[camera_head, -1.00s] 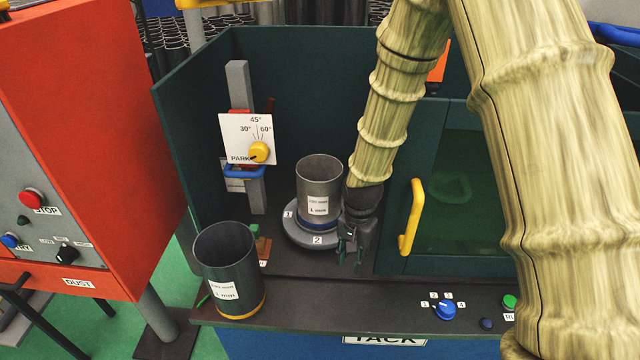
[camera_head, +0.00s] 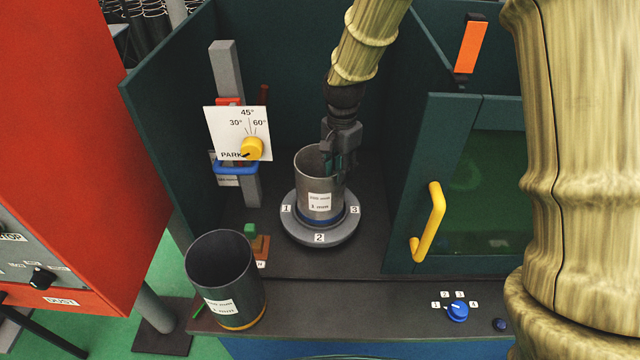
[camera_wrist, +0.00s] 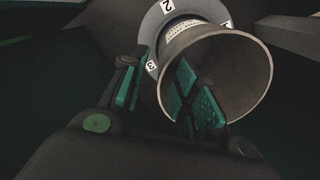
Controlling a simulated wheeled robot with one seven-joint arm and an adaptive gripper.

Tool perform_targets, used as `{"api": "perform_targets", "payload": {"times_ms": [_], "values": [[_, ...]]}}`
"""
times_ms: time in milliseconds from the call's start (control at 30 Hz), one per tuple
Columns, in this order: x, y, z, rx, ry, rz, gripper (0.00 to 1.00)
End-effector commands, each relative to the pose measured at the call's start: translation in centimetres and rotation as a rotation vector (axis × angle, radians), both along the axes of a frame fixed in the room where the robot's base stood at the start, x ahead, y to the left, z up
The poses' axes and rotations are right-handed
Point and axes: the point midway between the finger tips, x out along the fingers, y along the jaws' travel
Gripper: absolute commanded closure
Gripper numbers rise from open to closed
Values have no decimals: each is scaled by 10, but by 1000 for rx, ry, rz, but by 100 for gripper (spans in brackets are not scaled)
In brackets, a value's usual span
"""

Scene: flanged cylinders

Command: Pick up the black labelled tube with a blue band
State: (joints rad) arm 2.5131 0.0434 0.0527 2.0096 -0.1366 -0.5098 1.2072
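The labelled tube with a blue band (camera_head: 318,190) stands upright on a round grey turntable (camera_head: 318,234) marked 1, 2 and 3. It looks dark grey, with a white label on its front and the blue band at its base. My gripper (camera_head: 338,164) is at the tube's right rear rim, pointing down. In the wrist view my gripper (camera_wrist: 160,84) has its fingers apart. One finger overlaps the tube's mouth (camera_wrist: 232,72) and the other is outside its left wall. I cannot tell whether either finger touches the wall.
A second dark labelled tube (camera_head: 224,272), with a yellow band, stands at the front left. A dial plate (camera_head: 238,132) on a grey post is behind left. A green panel with a yellow handle (camera_head: 431,222) stands to the right.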

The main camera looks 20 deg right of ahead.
Motion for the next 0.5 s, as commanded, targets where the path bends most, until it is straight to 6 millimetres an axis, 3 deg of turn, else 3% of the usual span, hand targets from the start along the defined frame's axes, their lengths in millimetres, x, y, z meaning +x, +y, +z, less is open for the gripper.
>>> {"api": "perform_targets", "payload": {"times_ms": [500], "values": [[4,1,-30,1,3,5,69]]}}
